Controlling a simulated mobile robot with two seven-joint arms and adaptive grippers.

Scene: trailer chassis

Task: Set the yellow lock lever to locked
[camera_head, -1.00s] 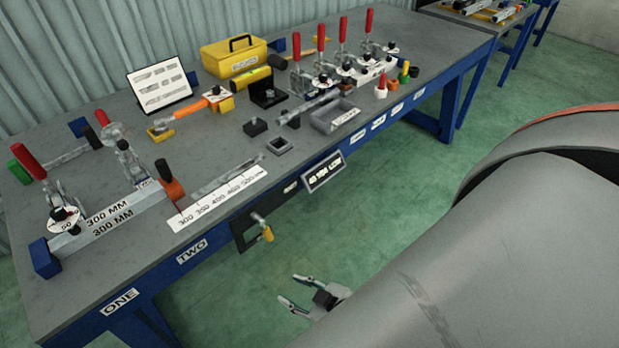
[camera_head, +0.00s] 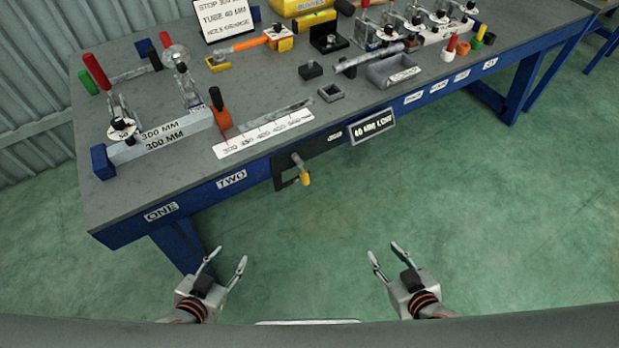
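The yellow lock lever (camera_head: 305,178) hangs at the end of a short grey shaft on a dark bracket (camera_head: 284,172) on the front side of the bench. The lever points downward. My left gripper (camera_head: 228,258) is open and empty, below and left of the lever. My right gripper (camera_head: 384,252) is open and empty, below and right of it. Both are apart from the lever and the bench.
The bench top (camera_head: 240,88) holds a 300 MM clamp fixture (camera_head: 160,138) at left, a white ruler scale (camera_head: 264,133), a grey tray (camera_head: 394,72) and toggle clamps at the back right. A blue bench leg (camera_head: 178,246) stands behind my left gripper. The green floor is clear.

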